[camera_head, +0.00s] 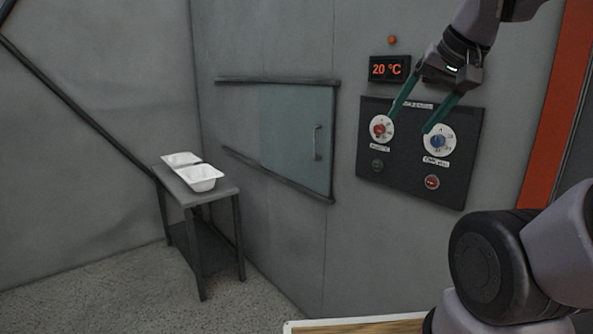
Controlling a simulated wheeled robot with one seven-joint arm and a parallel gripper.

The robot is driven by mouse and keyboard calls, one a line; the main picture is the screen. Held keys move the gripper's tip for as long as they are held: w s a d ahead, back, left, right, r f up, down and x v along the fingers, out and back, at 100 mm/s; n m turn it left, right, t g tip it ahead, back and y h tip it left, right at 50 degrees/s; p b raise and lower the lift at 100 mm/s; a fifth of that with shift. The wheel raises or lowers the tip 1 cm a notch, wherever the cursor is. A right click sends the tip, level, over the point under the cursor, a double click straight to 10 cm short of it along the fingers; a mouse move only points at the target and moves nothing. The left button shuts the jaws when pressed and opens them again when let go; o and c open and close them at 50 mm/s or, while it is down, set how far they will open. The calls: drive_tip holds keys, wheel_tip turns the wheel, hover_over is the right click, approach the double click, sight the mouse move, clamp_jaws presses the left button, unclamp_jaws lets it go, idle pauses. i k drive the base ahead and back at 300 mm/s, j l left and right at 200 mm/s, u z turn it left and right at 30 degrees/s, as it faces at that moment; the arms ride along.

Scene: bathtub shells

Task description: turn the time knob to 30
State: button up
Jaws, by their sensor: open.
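The dark control panel (418,160) is on the grey wall at the right. It carries a white dial with a red knob (378,130) on the left and a white dial with a blue knob (438,141) on the right. The labels under the dials are too small to read surely, so I cannot tell for certain which one is the time knob. My gripper (408,121) is open in front of the panel, its green fingers spread wide. One fingertip overlaps the red knob's dial edge, the other the blue knob's dial edge. Contact cannot be told.
A display (388,69) reads 20 °C, with an orange lamp (392,40) above. A green button (377,165) and a red button (432,182) sit below the dials. A sliding door (296,136) is left of the panel. White shells (201,178) stand on a grey table (226,192).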

sight(437, 140)
drive_tip(key=k+l, duration=0.1)
drive_tip(key=l, duration=0.7)
drive_tip(key=k+l, duration=0.15)
drive_tip(key=l, duration=0.25)
